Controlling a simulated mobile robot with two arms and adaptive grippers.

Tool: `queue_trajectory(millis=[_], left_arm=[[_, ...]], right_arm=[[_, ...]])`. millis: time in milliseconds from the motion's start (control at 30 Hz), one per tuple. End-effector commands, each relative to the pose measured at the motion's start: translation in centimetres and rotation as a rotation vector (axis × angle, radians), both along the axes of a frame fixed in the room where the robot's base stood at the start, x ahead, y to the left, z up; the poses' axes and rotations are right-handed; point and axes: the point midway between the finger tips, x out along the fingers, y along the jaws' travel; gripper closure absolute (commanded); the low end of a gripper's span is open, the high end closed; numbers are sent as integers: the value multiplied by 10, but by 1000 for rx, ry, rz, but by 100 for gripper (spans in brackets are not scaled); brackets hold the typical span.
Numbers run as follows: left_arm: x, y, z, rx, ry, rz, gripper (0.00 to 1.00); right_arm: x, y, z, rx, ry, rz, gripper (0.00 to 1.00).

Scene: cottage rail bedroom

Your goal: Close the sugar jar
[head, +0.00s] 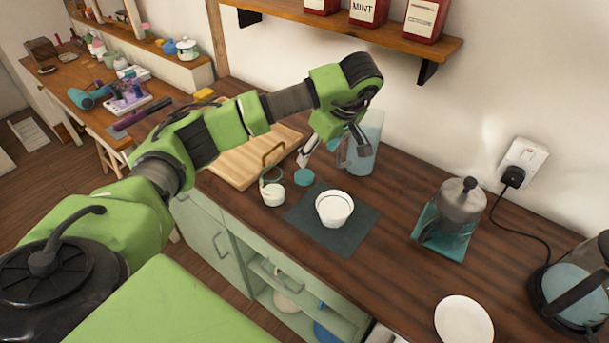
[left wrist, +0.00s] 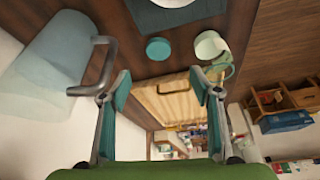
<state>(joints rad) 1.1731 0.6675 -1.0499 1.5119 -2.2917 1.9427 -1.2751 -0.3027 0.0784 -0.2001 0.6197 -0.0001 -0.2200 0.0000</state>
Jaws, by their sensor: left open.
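A small white jar (head: 273,195), which looks like the sugar jar, stands on the wooden counter left of a dark mat. It also shows in the left wrist view (left wrist: 208,45), with a greenish loop beside it. A round teal lid (head: 304,178) lies flat on the counter beside the jar, apart from it. In the left wrist view the lid (left wrist: 158,49) is ahead of my fingertips. My left gripper (head: 324,155) is open and empty, above the counter behind the lid and in front of a pale blue pitcher. My right gripper is not in view.
The pale blue pitcher (head: 368,145) stands close to my left fingers; its handle (left wrist: 96,66) shows in the wrist view. A white bowl (head: 334,209) sits on the dark mat (head: 350,240). A cutting board (head: 235,172) is left, a moka pot (head: 458,205) right. A shelf (head: 400,40) hangs above.

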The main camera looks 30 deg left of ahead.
Motion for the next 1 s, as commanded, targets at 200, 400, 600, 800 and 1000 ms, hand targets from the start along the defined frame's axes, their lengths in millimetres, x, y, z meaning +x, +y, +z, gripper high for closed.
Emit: queue_trajectory(millis=[200, 400, 600, 800, 1000], left_arm=[[3, 16, -38, -1, 6, 2, 43], [7, 26, -66, -1, 4, 2, 43], [9, 29, -72, 0, 1, 0, 43], [9, 29, -72, -1, 2, -1, 43], [13, 35, -88, -2, 6, 2, 43]], right_arm=[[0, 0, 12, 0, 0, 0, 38], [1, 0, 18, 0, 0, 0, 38], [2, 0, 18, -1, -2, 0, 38], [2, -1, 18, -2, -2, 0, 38], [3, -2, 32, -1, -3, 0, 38]])
